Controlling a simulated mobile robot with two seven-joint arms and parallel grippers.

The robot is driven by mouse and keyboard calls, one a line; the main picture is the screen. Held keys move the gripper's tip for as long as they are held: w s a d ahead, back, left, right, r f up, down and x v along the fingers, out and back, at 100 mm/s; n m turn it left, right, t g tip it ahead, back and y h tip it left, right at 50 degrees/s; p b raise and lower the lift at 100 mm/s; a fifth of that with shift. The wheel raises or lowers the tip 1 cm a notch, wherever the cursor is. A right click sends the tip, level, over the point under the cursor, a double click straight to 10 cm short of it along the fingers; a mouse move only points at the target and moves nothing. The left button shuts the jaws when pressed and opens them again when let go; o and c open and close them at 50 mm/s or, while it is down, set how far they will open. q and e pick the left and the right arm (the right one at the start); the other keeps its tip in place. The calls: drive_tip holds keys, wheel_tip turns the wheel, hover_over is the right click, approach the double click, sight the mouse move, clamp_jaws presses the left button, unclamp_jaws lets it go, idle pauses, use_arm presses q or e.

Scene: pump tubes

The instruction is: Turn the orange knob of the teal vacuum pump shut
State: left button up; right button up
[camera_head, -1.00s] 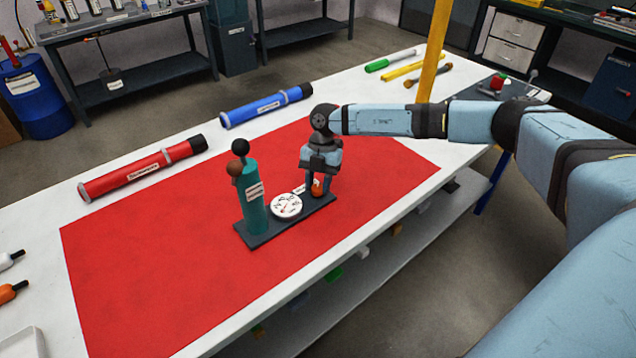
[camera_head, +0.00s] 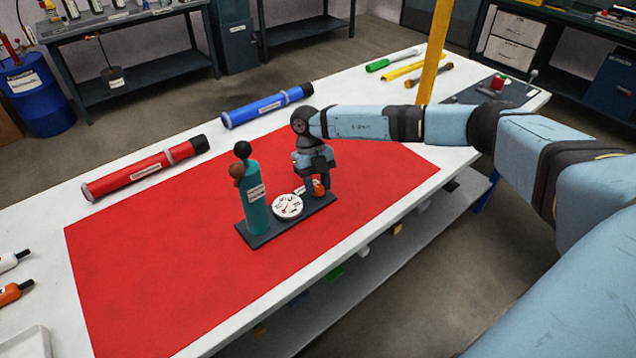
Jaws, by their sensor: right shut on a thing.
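The teal vacuum pump (camera_head: 257,211) stands upright on a dark base plate (camera_head: 262,238) on the red mat (camera_head: 170,258). Its top has a black ball and a brown ball. A round white gauge (camera_head: 287,206) sits on the plate beside the cylinder. The orange knob (camera_head: 320,188) is at the plate's right end, partly hidden by my fingers. My right gripper (camera_head: 318,187) points down over that end and is shut on the orange knob. My left gripper is not in view.
A red tube (camera_head: 145,172) and a blue tube (camera_head: 267,106) lie along the table's far side. A yellow post (camera_head: 433,55) rises behind my right arm. Orange and white handled items lie at the left edge. The mat left of the pump is clear.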

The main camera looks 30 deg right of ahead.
drive_tip(key=n+h, duration=0.2)
drive_tip(key=n, duration=0.2)
drive_tip(key=shift+a+n, duration=0.15)
drive_tip(key=shift+n, duration=0.15)
drive_tip(key=n+t+h+b, duration=0.1)
drive_tip(key=n, duration=0.3)
drive_tip(key=shift+n, duration=0.4)
drive_tip(key=shift+h, duration=0.3)
drive_tip(key=o, duration=0.9)
drive_tip(key=shift+o, duration=0.2)
drive_tip(key=v, duration=1.3)
drive_tip(key=shift+a+r, duration=0.2)
drive_tip(key=shift+r, duration=0.15)
